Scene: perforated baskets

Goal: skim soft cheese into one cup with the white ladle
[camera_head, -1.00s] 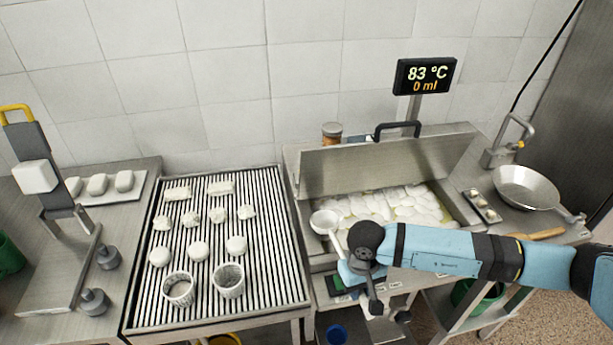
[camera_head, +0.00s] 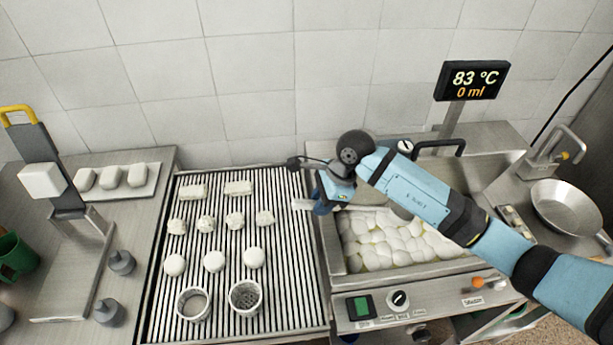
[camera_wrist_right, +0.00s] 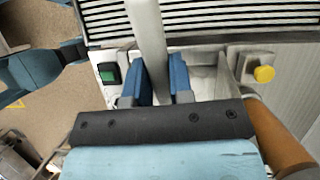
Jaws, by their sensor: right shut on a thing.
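My right gripper (camera_head: 325,195) is above the left side of the vat (camera_head: 338,258), near the edge of the slatted table. It is shut on the handle of the white ladle (camera_head: 303,204), whose pale end sticks out to the left. In the right wrist view the gripper (camera_wrist_right: 163,80) has its blue fingers around the pale ladle handle (camera_wrist_right: 146,25). A grey rounded shape by my forearm may be the ladle bowl; I cannot tell. Soft white cheese (camera_head: 385,240) lies in the vat. Two perforated cups (camera_head: 193,303) (camera_head: 245,298) stand at the slatted table's front. My left gripper is out of view.
Several white cheese pieces (camera_head: 214,261) lie on the slatted table (camera_head: 290,290) behind the cups. The display (camera_head: 473,80) reads 83 °C and 0 ml. A black handle (camera_head: 438,147) rises behind the vat. A pan (camera_head: 567,207) is at right.

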